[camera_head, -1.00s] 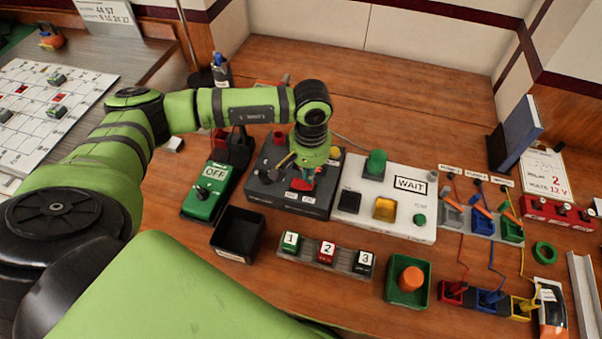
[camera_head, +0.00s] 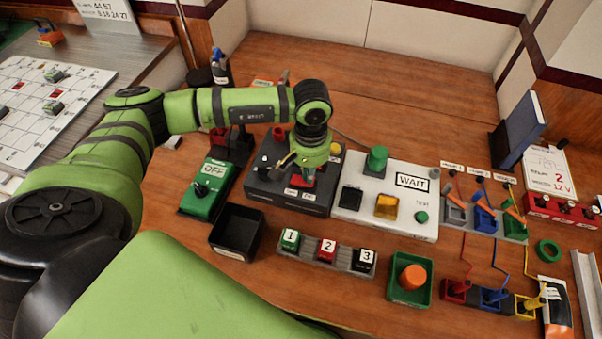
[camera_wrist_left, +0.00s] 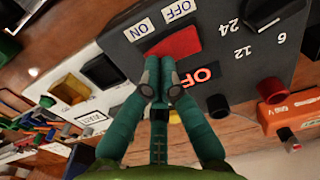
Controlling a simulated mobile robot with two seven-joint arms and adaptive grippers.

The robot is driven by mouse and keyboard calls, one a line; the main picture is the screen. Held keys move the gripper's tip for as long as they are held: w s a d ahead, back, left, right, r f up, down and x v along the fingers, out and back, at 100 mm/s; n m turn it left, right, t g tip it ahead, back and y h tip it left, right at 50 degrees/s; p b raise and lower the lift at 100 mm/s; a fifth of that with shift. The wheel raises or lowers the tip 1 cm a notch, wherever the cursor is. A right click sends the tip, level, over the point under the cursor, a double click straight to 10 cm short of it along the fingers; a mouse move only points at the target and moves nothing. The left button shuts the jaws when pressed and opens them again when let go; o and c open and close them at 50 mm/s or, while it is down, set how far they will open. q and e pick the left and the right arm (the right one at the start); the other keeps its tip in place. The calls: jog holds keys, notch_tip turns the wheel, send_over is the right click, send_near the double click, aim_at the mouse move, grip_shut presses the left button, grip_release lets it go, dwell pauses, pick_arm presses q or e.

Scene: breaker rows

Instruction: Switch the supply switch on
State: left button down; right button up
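The supply box (camera_head: 318,205) is dark grey and stands mid-table in the head view. In the left wrist view its red rocker switch (camera_wrist_left: 178,43) sits beside white ON and OFF labels. A dial marked 24, 12 and 6 (camera_wrist_left: 270,12) is on the same box. An orange-red OFF plate (camera_wrist_left: 203,75) shows near the rocker. My left gripper (camera_head: 303,178) points down over the box. In the left wrist view its fingertips (camera_wrist_left: 160,80) are together, with nothing seen between them, at the rocker's near edge. I cannot tell if they touch it. My right gripper is out of view.
Numbered buttons (camera_head: 325,258) lie in front. The table behind is mostly clear.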

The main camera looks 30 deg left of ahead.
pick_arm(q)
jog(key=shift+f+b, duration=0.45)
jog(key=shift+f, duration=0.05)
jog(key=shift+r, duration=0.2)
jog(key=shift+r+p, duration=1.65)
jog(key=shift+r, duration=1.75)
